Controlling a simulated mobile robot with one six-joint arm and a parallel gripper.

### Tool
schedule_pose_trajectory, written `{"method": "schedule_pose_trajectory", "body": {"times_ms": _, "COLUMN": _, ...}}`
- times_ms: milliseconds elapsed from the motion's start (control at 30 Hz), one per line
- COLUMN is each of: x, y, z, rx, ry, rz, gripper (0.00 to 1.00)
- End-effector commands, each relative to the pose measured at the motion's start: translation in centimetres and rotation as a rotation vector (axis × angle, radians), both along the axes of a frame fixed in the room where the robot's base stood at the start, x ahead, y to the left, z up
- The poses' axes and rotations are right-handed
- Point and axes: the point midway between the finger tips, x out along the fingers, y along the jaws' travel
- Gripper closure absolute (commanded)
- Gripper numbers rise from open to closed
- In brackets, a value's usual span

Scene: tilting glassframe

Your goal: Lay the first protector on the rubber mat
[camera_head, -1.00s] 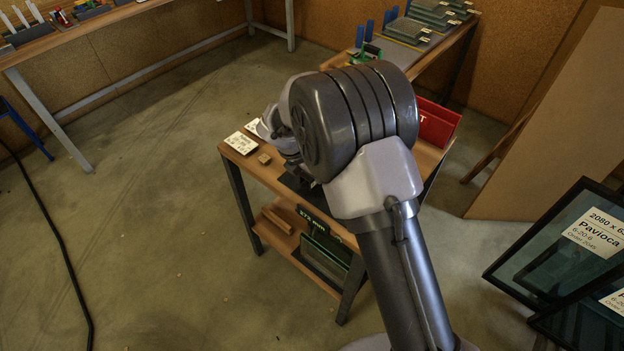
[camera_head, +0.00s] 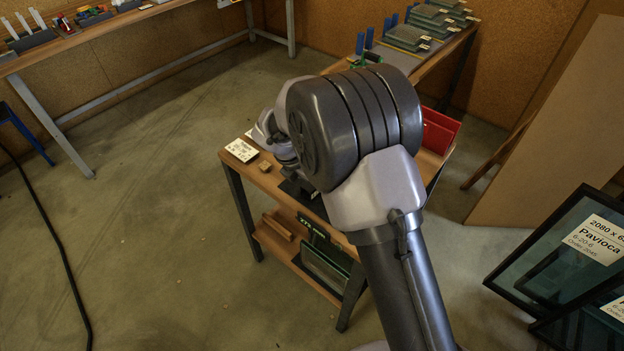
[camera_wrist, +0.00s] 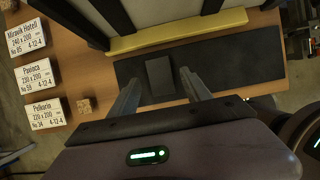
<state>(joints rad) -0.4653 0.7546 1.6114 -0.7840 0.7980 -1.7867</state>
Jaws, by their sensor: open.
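A small dark grey rectangular piece (camera_wrist: 160,76), which looks like the protector, lies flat on the black rubber mat (camera_wrist: 235,68) in the wrist view. My gripper (camera_wrist: 159,80) is open, with one finger on each side of the piece. The fingers look apart from it, but their height above the mat is hard to judge. In the head view my own arm hides the gripper and the piece.
A yellow strip (camera_wrist: 180,33) edges a pale panel behind the mat. In the head view a red box (camera_head: 438,130) stands at the bench's right end.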

Motion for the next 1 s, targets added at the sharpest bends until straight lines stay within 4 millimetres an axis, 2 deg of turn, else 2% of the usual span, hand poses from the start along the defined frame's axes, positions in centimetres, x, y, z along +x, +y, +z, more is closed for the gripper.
{"method": "schedule_pose_trajectory", "body": {"times_ms": 33, "x": -0.4, "y": 0.4, "z": 2.2, "rx": 0.001, "ry": -0.002, "rz": 0.002, "gripper": 0.44}}
{"method": "schedule_pose_trajectory", "body": {"times_ms": 200, "x": -1.8, "y": 1.5, "z": 6.2, "rx": 0.001, "ry": -0.001, "rz": 0.002, "gripper": 0.44}}
{"method": "schedule_pose_trajectory", "body": {"times_ms": 333, "x": -2.4, "y": 1.9, "z": 7.8, "rx": 0.0, "ry": 0.001, "rz": 0.001, "gripper": 0.44}}
{"method": "schedule_pose_trajectory", "body": {"times_ms": 567, "x": -2.8, "y": 1.6, "z": 8.9, "rx": 0.019, "ry": -0.008, "rz": -0.04, "gripper": 0.44}}
{"method": "schedule_pose_trajectory", "body": {"times_ms": 667, "x": -4.4, "y": -1.3, "z": 13.2, "rx": 0.142, "ry": -0.065, "rz": -0.308, "gripper": 0.44}}
{"method": "schedule_pose_trajectory", "body": {"times_ms": 733, "x": -7.3, "y": -4.8, "z": 17.8, "rx": 0.3, "ry": -0.124, "rz": -0.653, "gripper": 0.44}}
{"method": "schedule_pose_trajectory", "body": {"times_ms": 767, "x": -9.0, "y": -6.4, "z": 19.7, "rx": 0.376, "ry": -0.15, "rz": -0.825, "gripper": 0.44}}
{"method": "schedule_pose_trajectory", "body": {"times_ms": 800, "x": -11.6, "y": -8.3, "z": 21.9, "rx": 0.484, "ry": -0.18, "rz": -1.061, "gripper": 0.44}}
{"method": "schedule_pose_trajectory", "body": {"times_ms": 867, "x": -15.8, "y": -10.6, "z": 24.5, "rx": 0.649, "ry": -0.216, "rz": -1.417, "gripper": 0.44}}
{"method": "schedule_pose_trajectory", "body": {"times_ms": 900, "x": -18.6, "y": -11.8, "z": 25.8, "rx": 0.759, "ry": -0.23, "rz": -1.648, "gripper": 0.44}}
{"method": "schedule_pose_trajectory", "body": {"times_ms": 1000, "x": -24.7, "y": -13.2, "z": 27.1, "rx": 0.999, "ry": -0.224, "rz": -2.15, "gripper": 0.44}}
